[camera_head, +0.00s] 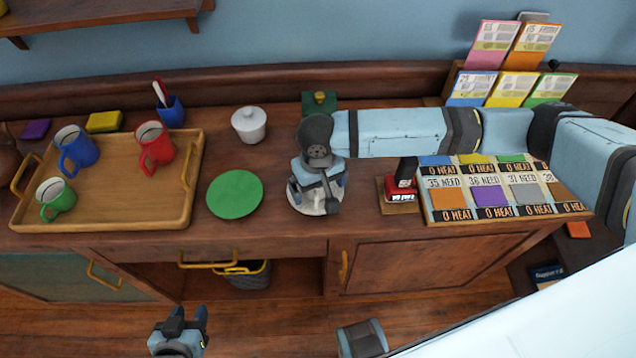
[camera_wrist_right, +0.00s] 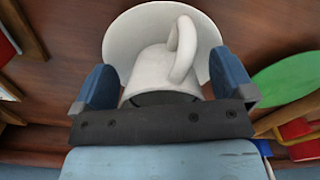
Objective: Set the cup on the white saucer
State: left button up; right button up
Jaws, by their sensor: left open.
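A white cup (camera_wrist_right: 150,72) is between the two fingers of my right gripper (camera_wrist_right: 163,85) in the right wrist view, its handle towards the top. The white saucer (camera_wrist_right: 128,33) shows behind it; whether the cup touches the saucer is unclear. In the head view, my right gripper (camera_head: 318,190) points down over the white saucer (camera_head: 300,208) and mostly hides the cup. Its fingers are at the cup's sides, but whether they press on it cannot be told. My left gripper (camera_head: 187,318) is open and empty, low in front of the cabinet.
A green disc (camera_head: 234,194) lies left of the saucer, with a white lidded pot (camera_head: 249,124) behind it. A wooden tray (camera_head: 120,213) holds blue, red and green mugs. A red-and-black stamp (camera_head: 402,188) and a card board (camera_head: 480,217) stand to the right.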

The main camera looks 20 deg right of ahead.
jog(key=shift+r, duration=0.35)
notch_tip(320, 180, up, 12)
jog(key=shift+f+p, duration=0.2)
jog(key=shift+p, duration=0.15)
